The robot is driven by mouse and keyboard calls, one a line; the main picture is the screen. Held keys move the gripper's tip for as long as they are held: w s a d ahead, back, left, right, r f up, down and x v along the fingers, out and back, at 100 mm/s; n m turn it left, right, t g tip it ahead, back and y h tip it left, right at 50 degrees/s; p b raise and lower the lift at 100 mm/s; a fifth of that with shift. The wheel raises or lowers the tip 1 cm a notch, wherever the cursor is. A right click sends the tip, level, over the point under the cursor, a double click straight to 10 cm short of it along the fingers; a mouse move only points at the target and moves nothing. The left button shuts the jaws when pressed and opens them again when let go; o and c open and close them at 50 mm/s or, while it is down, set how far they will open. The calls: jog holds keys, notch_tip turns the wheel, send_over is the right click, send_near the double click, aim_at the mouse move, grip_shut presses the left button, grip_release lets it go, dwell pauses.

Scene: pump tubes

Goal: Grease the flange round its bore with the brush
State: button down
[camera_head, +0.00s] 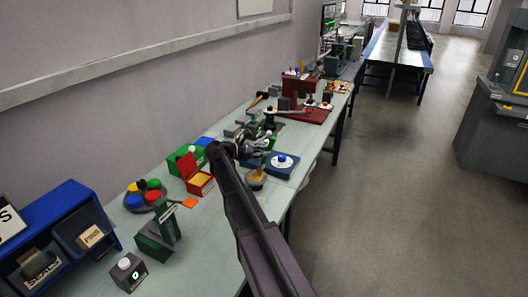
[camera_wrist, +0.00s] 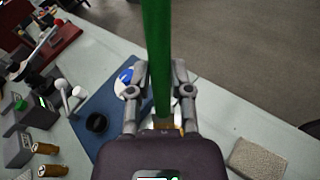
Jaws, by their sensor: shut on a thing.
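My gripper (camera_wrist: 163,92) is shut on the green handle of the brush (camera_wrist: 160,45), which runs up out of the top of the wrist view. The bristles cannot be made out. In the head view my gripper (camera_head: 250,148) is above the table near a blue plate (camera_head: 291,172). The plate (camera_wrist: 84,103) also shows below my gripper in the wrist view. A white piece with a blue top (camera_wrist: 124,82) and a dark ring (camera_wrist: 97,123) are on it. I cannot tell for certain which part is the flange; grease is not clearly visible.
A tan-topped round piece (camera_head: 256,179) stands beside the plate. Green (camera_head: 184,161) and red (camera_head: 200,184) bins and a dish of coloured pieces (camera_head: 145,195) stand left. A red base (camera_head: 307,115) is farther back. A grey pad (camera_wrist: 256,158) lies near the table edge.

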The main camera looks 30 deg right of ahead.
jog(key=shift+w, duration=0.1)
jog(key=shift+w+a, duration=1.2)
jog(key=shift+w, duration=0.3)
jog(key=shift+r, duration=0.1)
notch_tip(320, 180, up, 6)
jog(key=p, duration=0.6)
notch_tip(320, 180, up, 3)
jog(key=p, duration=0.3)
jog(key=shift+s, duration=0.15)
dwell(1.0)
